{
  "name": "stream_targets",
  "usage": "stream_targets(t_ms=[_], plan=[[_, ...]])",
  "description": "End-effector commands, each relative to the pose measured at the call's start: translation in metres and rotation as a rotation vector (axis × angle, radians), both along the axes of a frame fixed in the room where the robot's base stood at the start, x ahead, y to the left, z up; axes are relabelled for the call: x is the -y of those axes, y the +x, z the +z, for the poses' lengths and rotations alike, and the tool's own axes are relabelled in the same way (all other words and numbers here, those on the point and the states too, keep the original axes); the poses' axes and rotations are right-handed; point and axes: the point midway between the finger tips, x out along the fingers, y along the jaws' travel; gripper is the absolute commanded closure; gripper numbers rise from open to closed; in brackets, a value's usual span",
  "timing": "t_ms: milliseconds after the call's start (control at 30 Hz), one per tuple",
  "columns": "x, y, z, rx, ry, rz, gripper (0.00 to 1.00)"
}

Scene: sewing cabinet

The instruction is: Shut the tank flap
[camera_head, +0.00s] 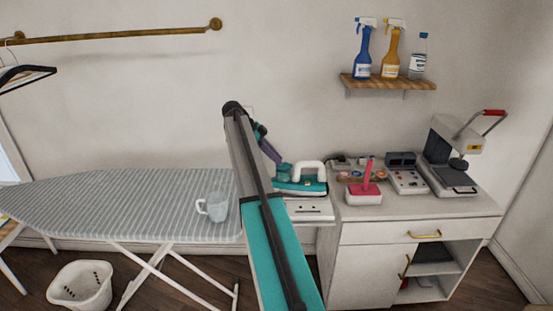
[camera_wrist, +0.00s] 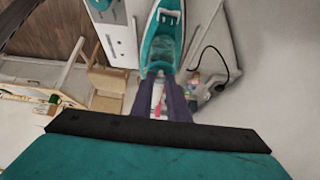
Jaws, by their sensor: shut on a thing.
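The teal and white iron (camera_head: 308,188) rests on a white stand at the end of the ironing board, beside the cabinet. A small teal piece, apparently its tank flap (camera_head: 284,170), stands up at the iron's left end. My gripper (camera_head: 275,158) reaches down to this piece from the upper left, its purple fingers partly hidden behind my arm.
A clear jug (camera_head: 216,207) stands on the striped ironing board (camera_head: 120,205). The cabinet top (camera_head: 420,207) holds a pink-handled thing (camera_head: 366,190), a control box (camera_head: 406,178) and a press (camera_head: 452,165). A shelf (camera_head: 390,82) with bottles hangs above.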

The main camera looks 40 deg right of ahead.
Motion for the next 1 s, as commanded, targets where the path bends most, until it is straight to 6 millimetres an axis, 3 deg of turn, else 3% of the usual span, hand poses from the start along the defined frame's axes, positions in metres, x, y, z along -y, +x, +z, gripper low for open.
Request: stream_targets(t_ms=[367, 400, 500, 1000], plan=[[-0.0006, -0.0009, -0.0021, -0.006, 0.0, -0.001, 1.0], [-0.0006, -0.0009, -0.0021, -0.006, 0.0, -0.001, 0.79], [-0.0005, -0.0008, -0.0018, -0.005, 0.0, -0.002, 0.66], [-0.0042, 0.0043, 0.0058, -0.003, -0.001, 0.0, 0.66]])
